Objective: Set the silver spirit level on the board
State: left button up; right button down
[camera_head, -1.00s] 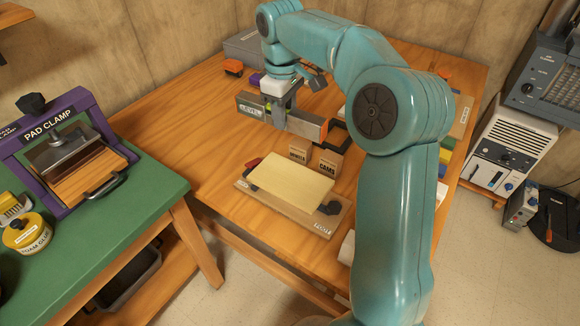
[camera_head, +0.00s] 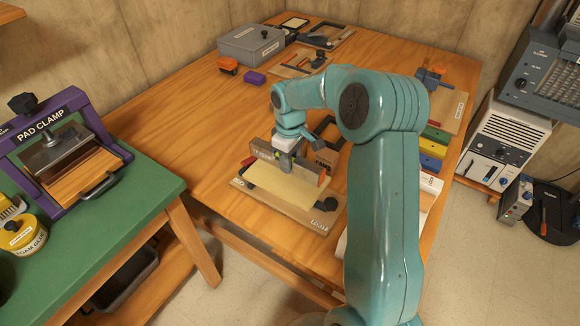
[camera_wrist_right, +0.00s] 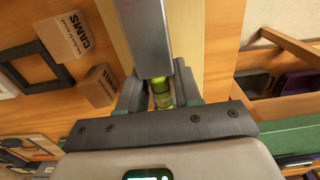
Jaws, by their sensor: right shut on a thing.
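My right gripper (camera_head: 286,160) is shut on the silver spirit level (camera_head: 309,172), gripping it near its middle. The level is a long grey bar with an orange-brown end. In the right wrist view the bar (camera_wrist_right: 146,35) runs up from between my fingers, and its yellow-green vial (camera_wrist_right: 162,92) shows there. The level is over the wooden board (camera_head: 318,218), which has a pale yellow sheet (camera_head: 285,192) and dark clamps on it. I cannot tell whether the level touches the sheet. My left gripper is not in view.
Small cardboard boxes (camera_head: 326,155) stand close behind the level. A grey toolbox (camera_head: 250,45), an orange item (camera_head: 228,66) and a purple block (camera_head: 255,77) are farther back. Coloured blocks (camera_head: 432,149) lie at the right. The table's left middle (camera_head: 200,130) is clear.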

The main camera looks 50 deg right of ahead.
notch_tip(320, 180, down, 3)
jog(key=shift+r, duration=0.1)
jog(key=shift+f+b, duration=0.4)
jog(key=shift+f, duration=0.1)
jog(key=c, duration=0.8)
grip_release()
jog(key=shift+r, duration=0.15)
